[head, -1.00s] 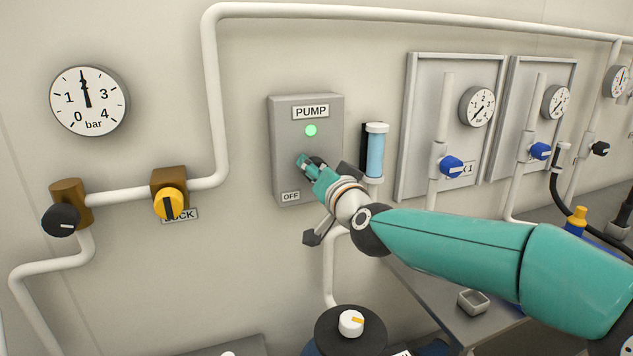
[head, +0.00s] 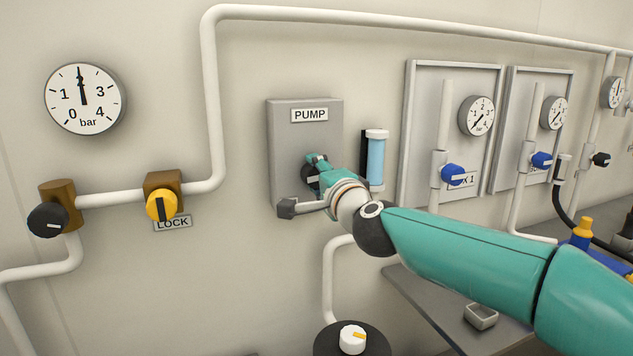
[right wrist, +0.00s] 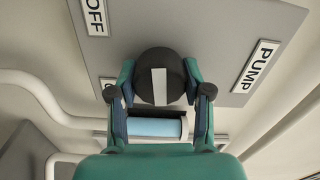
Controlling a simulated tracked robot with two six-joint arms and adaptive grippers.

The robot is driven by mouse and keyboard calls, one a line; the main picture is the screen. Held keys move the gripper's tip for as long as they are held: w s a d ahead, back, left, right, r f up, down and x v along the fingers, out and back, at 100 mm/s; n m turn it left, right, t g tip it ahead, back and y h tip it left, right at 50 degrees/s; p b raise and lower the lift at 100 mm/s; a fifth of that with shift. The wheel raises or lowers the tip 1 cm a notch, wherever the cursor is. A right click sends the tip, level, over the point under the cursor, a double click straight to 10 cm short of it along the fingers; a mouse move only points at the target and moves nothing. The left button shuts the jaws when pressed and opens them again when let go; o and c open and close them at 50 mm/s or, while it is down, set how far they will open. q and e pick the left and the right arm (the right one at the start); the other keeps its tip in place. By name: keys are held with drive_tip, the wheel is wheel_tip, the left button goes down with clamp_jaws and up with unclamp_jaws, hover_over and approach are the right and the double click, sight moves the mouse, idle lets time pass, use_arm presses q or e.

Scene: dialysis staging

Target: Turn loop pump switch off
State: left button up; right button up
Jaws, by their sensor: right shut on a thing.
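The grey pump box (head: 284,130) with its PUMP label (head: 309,115) is on the wall in the head view. My right gripper (head: 315,170) is at the lower part of this box, shut on the round black pump switch (right wrist: 145,85). In the right wrist view its two fingers flank the switch, whose white pointer line runs up and down in that picture. The OFF label (right wrist: 95,16) is at upper left there, and another label is mostly hidden by a finger. No green light shows on the box. My left gripper is out of view.
A blue-filled cylinder (head: 376,160) is just right of the box. A yellow LOCK knob (head: 161,205) and a black knob (head: 47,220) sit on the pipe at left. The wall gauge (head: 84,98) reads near 2 bar.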

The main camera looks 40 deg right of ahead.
drive_tip(key=shift+d+f+m, duration=0.1)
drive_tip(key=shift+f+m, duration=0.1)
drive_tip(key=shift+m, duration=0.5)
drive_tip(key=o, duration=1.1)
drive_tip(key=shift+d, duration=0.1)
drive_tip(key=shift+o, duration=0.2)
drive_tip(key=shift+s+r, duration=0.1)
drive_tip(key=shift+s, duration=0.05)
drive_tip(key=shift+s+a, duration=0.2)
drive_tip(key=shift+s, duration=0.1)
drive_tip(key=v, duration=1.1)
drive_tip(key=shift+a, duration=0.1)
